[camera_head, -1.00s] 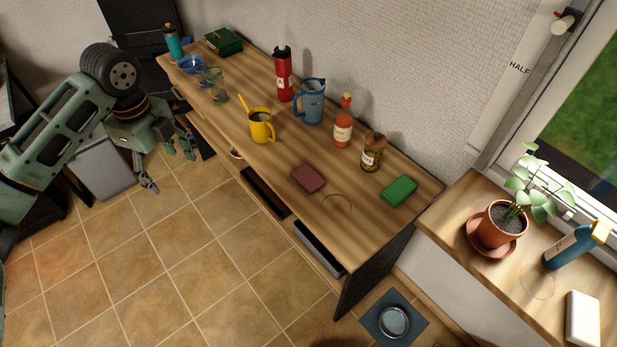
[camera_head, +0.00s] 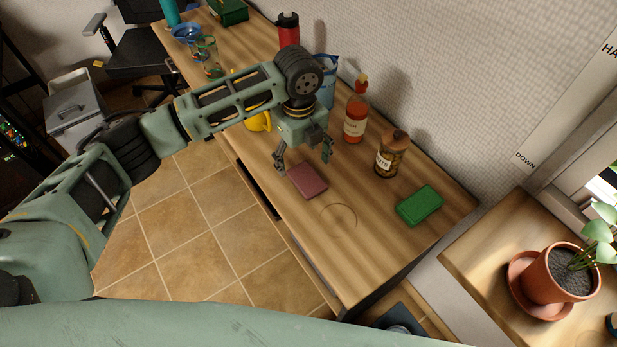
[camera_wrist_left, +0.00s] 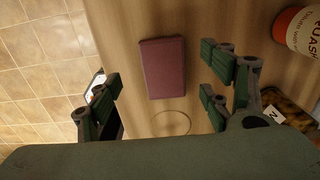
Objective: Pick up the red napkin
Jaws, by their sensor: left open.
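The red napkin (camera_head: 307,180) is a folded, dull dark-red rectangle lying flat near the front edge of the wooden counter. In the left wrist view the napkin (camera_wrist_left: 162,68) lies ahead, between the lines of the two fingers and nearer the left one. My left gripper (camera_head: 304,162) is open and empty above the counter, just behind and over the napkin; I see no contact. Its spread fingers also show in the left wrist view (camera_wrist_left: 165,95). My right gripper is not in view.
A yellow mug (camera_head: 258,119) and a blue pitcher (camera_head: 328,92) are partly hidden behind my arm. The counter (camera_head: 375,255) toward its near end is bare.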

